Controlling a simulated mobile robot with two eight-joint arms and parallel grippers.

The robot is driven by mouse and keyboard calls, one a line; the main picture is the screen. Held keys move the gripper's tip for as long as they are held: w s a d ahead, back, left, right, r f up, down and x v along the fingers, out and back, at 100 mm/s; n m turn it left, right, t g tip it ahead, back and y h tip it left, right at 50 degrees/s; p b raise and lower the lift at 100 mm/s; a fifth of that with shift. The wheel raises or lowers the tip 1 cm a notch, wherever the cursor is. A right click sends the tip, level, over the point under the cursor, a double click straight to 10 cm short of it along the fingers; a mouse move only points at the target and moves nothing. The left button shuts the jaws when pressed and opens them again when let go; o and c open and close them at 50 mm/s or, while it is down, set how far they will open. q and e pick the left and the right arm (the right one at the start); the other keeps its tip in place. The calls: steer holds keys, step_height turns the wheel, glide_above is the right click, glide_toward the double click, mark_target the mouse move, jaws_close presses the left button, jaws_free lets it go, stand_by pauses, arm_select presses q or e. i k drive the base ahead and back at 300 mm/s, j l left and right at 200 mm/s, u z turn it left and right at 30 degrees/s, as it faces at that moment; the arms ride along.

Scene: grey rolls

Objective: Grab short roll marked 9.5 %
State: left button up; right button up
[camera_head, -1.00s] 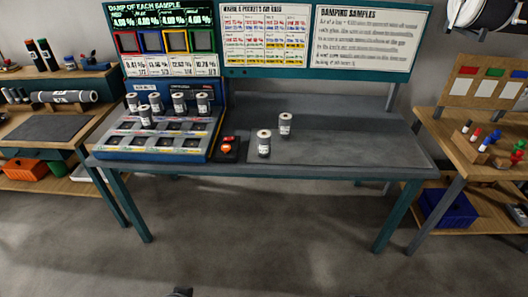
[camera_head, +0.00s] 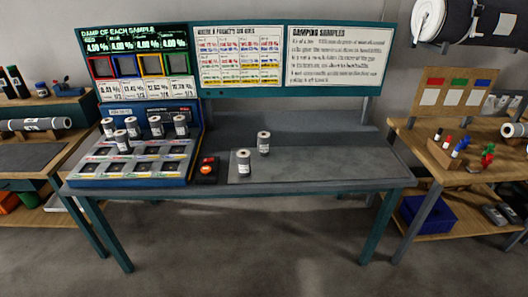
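Two short grey rolls stand upright on the bench's dark mat: a nearer roll (camera_head: 244,162) and a farther roll (camera_head: 263,142). Several more short rolls stand at the back of the blue sample rack, among them a front one (camera_head: 120,139) and a right-hand one (camera_head: 181,126). Each roll has a white label, but the print is too small to read, so I cannot tell which is marked 9.5 %. The rack (camera_head: 128,184) has several slots at its front. Neither of my grippers is in view.
The mat's right part (camera_head: 340,168) is clear. Side benches stand left and right, the right one (camera_head: 420,150) holding small coloured items. Floor before the bench is open.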

mark_target(243, 156)
steer(key=i+j, duration=0.15)
steer(key=i, duration=0.55)
steer(key=i+j, duration=0.1)
steer(key=i, duration=0.55)
